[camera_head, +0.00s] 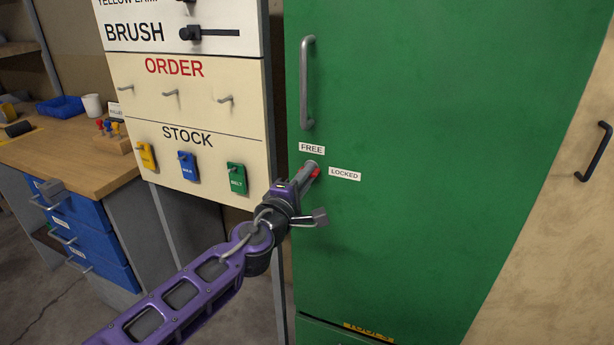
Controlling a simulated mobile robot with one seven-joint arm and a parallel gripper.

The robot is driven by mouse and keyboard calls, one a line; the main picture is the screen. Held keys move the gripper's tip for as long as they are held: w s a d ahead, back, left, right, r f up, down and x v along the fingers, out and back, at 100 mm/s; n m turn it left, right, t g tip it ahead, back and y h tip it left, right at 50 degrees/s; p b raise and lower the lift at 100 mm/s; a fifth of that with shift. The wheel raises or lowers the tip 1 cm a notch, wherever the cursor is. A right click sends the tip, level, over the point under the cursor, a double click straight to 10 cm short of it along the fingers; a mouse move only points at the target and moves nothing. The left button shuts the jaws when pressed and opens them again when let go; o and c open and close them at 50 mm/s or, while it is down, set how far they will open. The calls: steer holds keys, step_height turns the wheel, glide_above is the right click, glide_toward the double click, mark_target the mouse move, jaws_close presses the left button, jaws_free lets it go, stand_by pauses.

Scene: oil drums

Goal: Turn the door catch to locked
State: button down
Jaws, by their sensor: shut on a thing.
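The door catch (315,173) is on the green cabinet door (430,130), below the door's grey handle; only a small red part of it shows beside my gripper. A FREE label (312,148) is just above the catch and a LOCKED label (345,174) is to its right. My gripper (311,168) is at the catch and shut on it. The gripper hides most of the catch, so I cannot tell exactly which way it points.
A vertical grey handle (307,83) stands out above the catch. A white board (200,130) with hooks and tags is at the left. A wooden workbench (70,150) with blue drawers is farther left. A black handle (594,152) is on the beige panel at the right.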

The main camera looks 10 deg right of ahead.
steer(key=shift+m, duration=0.5)
steer(key=c, duration=0.9)
jaws_free()
